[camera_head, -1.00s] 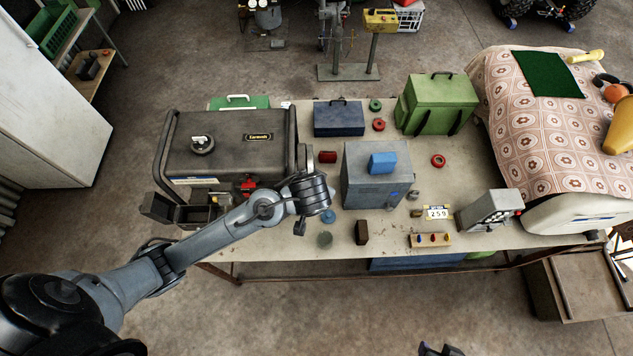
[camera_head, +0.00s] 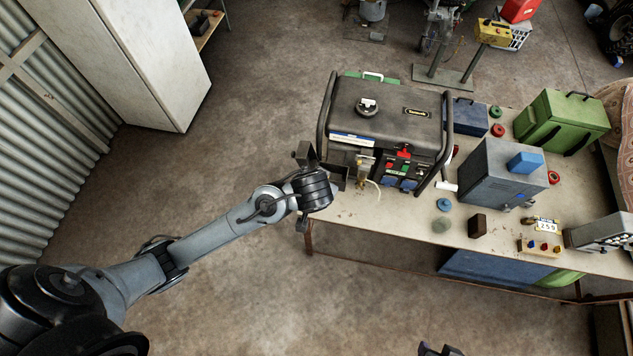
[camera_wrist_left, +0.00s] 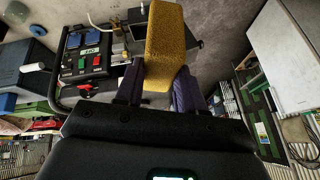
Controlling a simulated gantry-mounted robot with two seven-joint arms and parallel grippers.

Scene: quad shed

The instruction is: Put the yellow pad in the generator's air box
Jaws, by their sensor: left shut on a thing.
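The yellow pad (camera_wrist_left: 165,38) is a thick textured block gripped between the fingers of my left gripper (camera_wrist_left: 160,74) in the left wrist view. In the head view my left wrist hides the pad and fingers. The black generator (camera_head: 390,112) stands at the bench's left end. Its air box (camera_head: 339,178) is a dark open box at its left front, partly hidden behind my left wrist; a dark flap, seemingly its lid (camera_head: 304,153), stands beside it. A small part of my right gripper (camera_head: 440,350) shows at the bottom edge; its opening is unclear.
On the bench (camera_head: 375,208) are a blue disc (camera_head: 444,204), a brown block (camera_head: 478,226) and a grey metal box (camera_head: 495,175). A fuel bowl and pale hose (camera_head: 374,186) sit beside the air box. The floor left of the bench is clear.

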